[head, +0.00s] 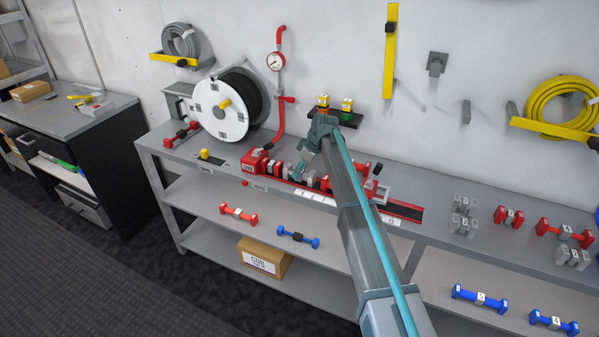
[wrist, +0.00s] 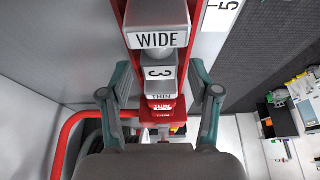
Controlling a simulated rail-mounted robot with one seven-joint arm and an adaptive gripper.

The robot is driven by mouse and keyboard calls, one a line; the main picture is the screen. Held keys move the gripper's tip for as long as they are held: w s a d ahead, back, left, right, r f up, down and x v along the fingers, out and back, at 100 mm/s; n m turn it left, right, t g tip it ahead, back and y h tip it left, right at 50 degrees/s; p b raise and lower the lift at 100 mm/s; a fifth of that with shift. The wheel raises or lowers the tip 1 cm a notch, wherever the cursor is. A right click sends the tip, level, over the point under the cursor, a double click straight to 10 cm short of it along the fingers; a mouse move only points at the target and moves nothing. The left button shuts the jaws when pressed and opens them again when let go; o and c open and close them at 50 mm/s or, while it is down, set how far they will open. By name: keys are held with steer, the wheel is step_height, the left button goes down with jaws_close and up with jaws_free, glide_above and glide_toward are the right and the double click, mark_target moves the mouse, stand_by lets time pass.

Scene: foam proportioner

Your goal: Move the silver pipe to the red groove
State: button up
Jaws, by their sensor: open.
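My gripper (head: 302,168) is open over the workbench's red-edged track, in the head view. In the wrist view its two fingers (wrist: 160,93) stand on either side of a grey piece labelled 3 (wrist: 160,72), with gaps showing at both sides. A larger grey end marked WIDE (wrist: 158,38) is nearer the top, and a red part marked THIN (wrist: 162,103) lies beyond. This grey piece looks like the silver pipe, partly hidden by my arm in the head view. The red groove appears as a red-rimmed dark strip (head: 407,211) on the bench top; my arm hides its middle.
Silver pieces (head: 465,202) and red pieces (head: 510,216) sit on the bench at right. A hose reel (head: 215,107) and a red pipe with a gauge (head: 276,61) stand behind at left. Blue pieces (head: 298,237) and a box (head: 263,259) are on the lower shelves.

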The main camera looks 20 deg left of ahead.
steer(key=b+v, duration=0.2)
steer(key=v, duration=0.9)
